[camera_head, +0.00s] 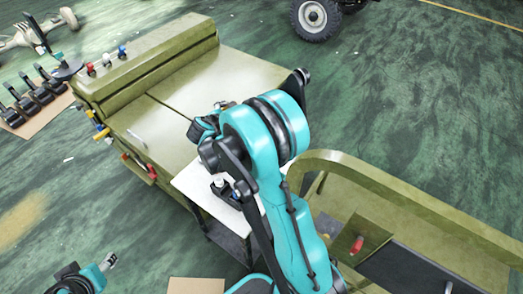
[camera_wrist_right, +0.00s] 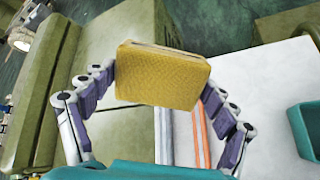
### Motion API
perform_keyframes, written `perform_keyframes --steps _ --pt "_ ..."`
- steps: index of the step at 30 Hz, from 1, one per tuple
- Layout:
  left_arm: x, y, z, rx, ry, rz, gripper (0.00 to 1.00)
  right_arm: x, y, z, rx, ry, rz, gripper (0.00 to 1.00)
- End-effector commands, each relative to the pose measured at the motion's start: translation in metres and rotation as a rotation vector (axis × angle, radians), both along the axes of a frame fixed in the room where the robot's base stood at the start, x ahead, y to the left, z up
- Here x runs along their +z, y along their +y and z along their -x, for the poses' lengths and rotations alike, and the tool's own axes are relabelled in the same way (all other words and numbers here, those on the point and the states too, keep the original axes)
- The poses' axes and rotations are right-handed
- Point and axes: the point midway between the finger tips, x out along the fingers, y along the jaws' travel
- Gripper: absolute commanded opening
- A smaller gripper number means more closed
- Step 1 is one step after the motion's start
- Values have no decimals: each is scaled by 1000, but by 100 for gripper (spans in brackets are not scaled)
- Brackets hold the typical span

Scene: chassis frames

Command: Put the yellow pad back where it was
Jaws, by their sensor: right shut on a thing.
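The yellow pad (camera_wrist_right: 162,76), a thick textured block, is between the two fingers of my right gripper (camera_wrist_right: 160,84) in the right wrist view. The fingers press on its left and right edges, and the pad is held off the surfaces below. In the head view my right arm covers the middle, and I cannot make out the pad there. My left gripper (camera_head: 95,275) shows only partly at the bottom left corner, away from the bench. Its fingers are too unclear to read.
An olive bench (camera_head: 225,80) lies beyond my right arm, with a white tabletop (camera_head: 192,181) beside it. An olive curved frame (camera_head: 400,194) stands at right. Open green floor lies at upper right.

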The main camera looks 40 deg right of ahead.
Motion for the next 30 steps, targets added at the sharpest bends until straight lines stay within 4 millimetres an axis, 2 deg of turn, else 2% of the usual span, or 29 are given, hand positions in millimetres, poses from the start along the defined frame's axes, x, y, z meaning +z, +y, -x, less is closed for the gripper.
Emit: perform_keyframes --steps 1,3,7,9,12,15,18,20,23,30 --pt "8 0 0 0 0 0 52 -4 -29 12 -117 42 -69 62" --pt "14 0 0 0 0 0 52 -19 -63 34 -289 93 -194 62" --pt "26 0 0 0 0 0 52 -43 -108 83 -587 140 -461 62" --pt "32 0 0 0 0 0 52 -53 -121 108 -711 138 -596 62" --pt "40 0 0 0 0 0 52 -60 -130 140 -847 115 -767 62" --pt "47 0 0 0 0 0 52 -59 -131 165 -935 83 -901 62" --pt "52 0 0 0 0 0 52 -54 -129 180 -982 57 -989 62" --pt "52 0 0 0 0 0 52 -53 -128 184 -996 49 -1019 62" --pt "47 0 0 0 0 0 52 -60 -121 177 -1001 45 -1037 62" --pt "25 0 0 0 0 0 52 -96 -96 126 -997 46 -1035 62"
